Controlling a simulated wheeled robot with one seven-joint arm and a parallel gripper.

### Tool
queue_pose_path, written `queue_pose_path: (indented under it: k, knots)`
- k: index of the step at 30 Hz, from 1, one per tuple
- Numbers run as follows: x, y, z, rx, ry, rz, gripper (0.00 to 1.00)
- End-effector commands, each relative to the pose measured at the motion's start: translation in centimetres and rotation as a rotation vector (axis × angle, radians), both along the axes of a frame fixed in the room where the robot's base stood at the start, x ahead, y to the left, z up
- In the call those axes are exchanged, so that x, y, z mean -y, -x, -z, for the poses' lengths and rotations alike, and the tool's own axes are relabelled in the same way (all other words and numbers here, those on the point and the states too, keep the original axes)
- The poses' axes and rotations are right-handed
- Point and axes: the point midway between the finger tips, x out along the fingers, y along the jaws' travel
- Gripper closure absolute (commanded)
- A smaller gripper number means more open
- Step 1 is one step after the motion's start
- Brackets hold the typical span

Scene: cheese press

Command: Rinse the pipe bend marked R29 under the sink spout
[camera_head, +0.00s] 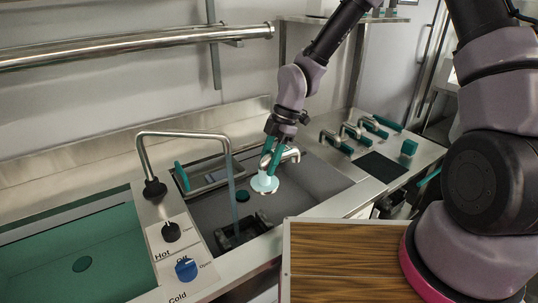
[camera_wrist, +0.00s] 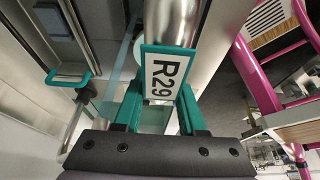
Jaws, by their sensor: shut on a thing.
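My gripper (camera_head: 272,160) is shut on the pipe bend marked R29 and holds it above the right-hand sink basin (camera_head: 330,178). The bend is metal, with a pale round flange (camera_head: 265,183) facing down. In the wrist view, its teal-framed R29 tag (camera_wrist: 168,76) sits between the teal fingers (camera_wrist: 158,112), with the metal pipe (camera_wrist: 172,22) beyond. The sink spout (camera_head: 185,134) arches in from the left. A thin bluish stream (camera_head: 234,190) falls from it into the basin. The bend is to the right of the stream, apart from it in the head view.
A dark rack (camera_head: 240,236) sits in the basin below the stream. A black hot knob (camera_head: 171,231) and blue cold knob (camera_head: 186,268) are left of it. Several tagged pipe bends (camera_head: 350,130) stand on the right counter near a dark mat (camera_head: 380,167). A wooden surface (camera_head: 350,260) fills the foreground.

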Motion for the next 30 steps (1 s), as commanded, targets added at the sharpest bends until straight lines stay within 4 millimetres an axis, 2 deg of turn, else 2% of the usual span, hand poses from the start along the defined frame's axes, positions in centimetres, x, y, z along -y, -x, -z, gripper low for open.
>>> queue_pose_path:
  k: [30]
  knots:
    - [-1.2,0.1,11.6,0.001,0.000,-0.002,1.00]
